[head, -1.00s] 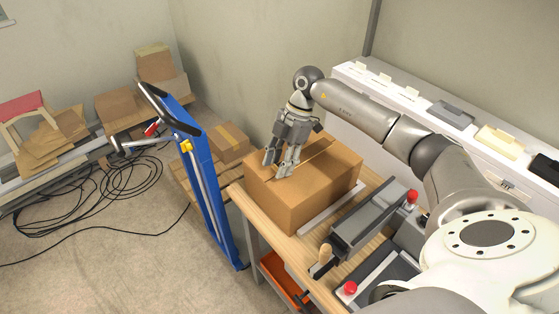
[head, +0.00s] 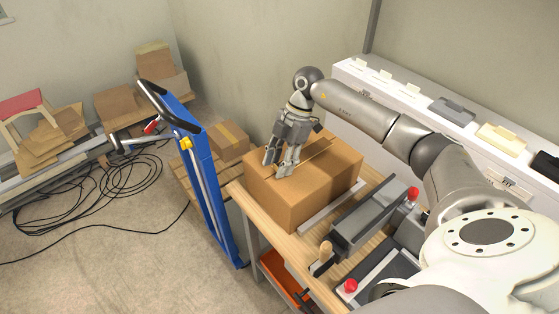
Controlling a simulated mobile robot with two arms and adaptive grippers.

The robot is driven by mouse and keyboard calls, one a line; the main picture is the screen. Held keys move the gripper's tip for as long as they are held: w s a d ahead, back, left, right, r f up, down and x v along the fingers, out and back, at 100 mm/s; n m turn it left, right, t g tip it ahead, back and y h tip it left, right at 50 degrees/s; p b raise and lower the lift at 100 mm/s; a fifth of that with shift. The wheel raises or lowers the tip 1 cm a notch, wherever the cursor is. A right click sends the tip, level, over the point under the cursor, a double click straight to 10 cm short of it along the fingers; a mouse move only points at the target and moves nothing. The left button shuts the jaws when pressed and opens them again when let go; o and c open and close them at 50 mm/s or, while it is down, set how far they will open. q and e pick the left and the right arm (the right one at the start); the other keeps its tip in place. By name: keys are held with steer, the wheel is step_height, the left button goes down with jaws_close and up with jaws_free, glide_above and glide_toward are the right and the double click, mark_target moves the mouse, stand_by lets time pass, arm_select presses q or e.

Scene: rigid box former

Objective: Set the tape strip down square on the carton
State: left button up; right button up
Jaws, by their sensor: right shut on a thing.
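The brown carton (head: 318,192) stands closed on the wooden bench. My right gripper (head: 277,169) points down at the left part of the carton's top. It is shut on the tape strip (head: 316,154), a thin tan strip that shows to the right of the fingers, along the carton's top. The fingers hide the strip's near part. I cannot tell whether the strip touches the carton all along. My left gripper is not in view.
A grey machine with red knobs (head: 375,222) sits on the wooden bench (head: 295,252) right of the carton. A blue trolley (head: 210,195) stands to the left. Black cable (head: 120,190) lies coiled on the floor. A white shelf (head: 420,122) with several small items runs behind.

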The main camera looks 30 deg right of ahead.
steer(key=o, duration=0.8)
steer(key=shift+c, duration=0.2)
steer(key=v, duration=1.2)
steer(key=shift+a+f, duration=0.1)
